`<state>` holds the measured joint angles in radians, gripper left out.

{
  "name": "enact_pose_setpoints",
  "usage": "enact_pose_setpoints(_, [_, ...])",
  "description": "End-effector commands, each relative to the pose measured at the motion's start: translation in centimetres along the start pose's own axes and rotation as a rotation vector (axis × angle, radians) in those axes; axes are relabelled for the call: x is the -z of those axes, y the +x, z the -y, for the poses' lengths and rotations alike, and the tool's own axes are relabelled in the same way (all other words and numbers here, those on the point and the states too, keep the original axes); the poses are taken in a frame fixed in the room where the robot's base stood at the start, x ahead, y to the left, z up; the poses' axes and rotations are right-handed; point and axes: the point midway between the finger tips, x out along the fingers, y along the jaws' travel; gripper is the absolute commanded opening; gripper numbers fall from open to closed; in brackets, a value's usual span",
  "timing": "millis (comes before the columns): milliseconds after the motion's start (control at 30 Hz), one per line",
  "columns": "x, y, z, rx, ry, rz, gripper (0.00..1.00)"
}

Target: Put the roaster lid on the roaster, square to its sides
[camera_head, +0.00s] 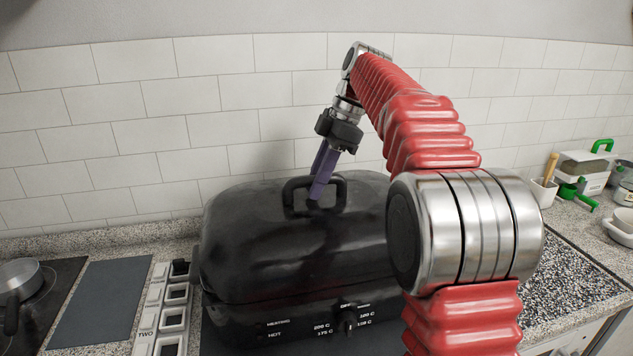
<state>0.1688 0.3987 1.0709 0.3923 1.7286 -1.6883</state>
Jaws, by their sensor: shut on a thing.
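The roaster lid (265,235) is black and domed, with a black loop handle (294,199) on top. It sits over the black roaster (285,325), whose front carries a dial and white lettering. From this view the lid's lower edge looks roughly in line with the roaster's sides; I cannot tell whether a small gap remains at the seam. My gripper (317,192) points down from above, its purple fingers shut on the lid's handle. The right end of lid and roaster is hidden behind my arm.
A grey mat (100,300) and a white slotted holder (165,315) lie left of the roaster. A pan (20,280) is at the far left. Containers (585,172) stand at the back right. The tiled wall (220,110) is close behind the roaster.

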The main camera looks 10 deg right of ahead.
Motion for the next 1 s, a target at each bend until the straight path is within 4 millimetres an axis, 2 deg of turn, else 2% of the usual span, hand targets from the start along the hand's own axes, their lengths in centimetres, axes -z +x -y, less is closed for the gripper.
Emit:
enact_pose_setpoints(700, [0.0,0.11,0.02,-0.003,-0.002,0.0,0.0])
enact_pose_setpoints(733, [-0.01,0.11,0.02,-0.003,-0.002,0.0,0.2])
enact_pose_setpoints(1000, [-0.05,0.19,0.02,-0.001,-0.001,0.0,0.39])
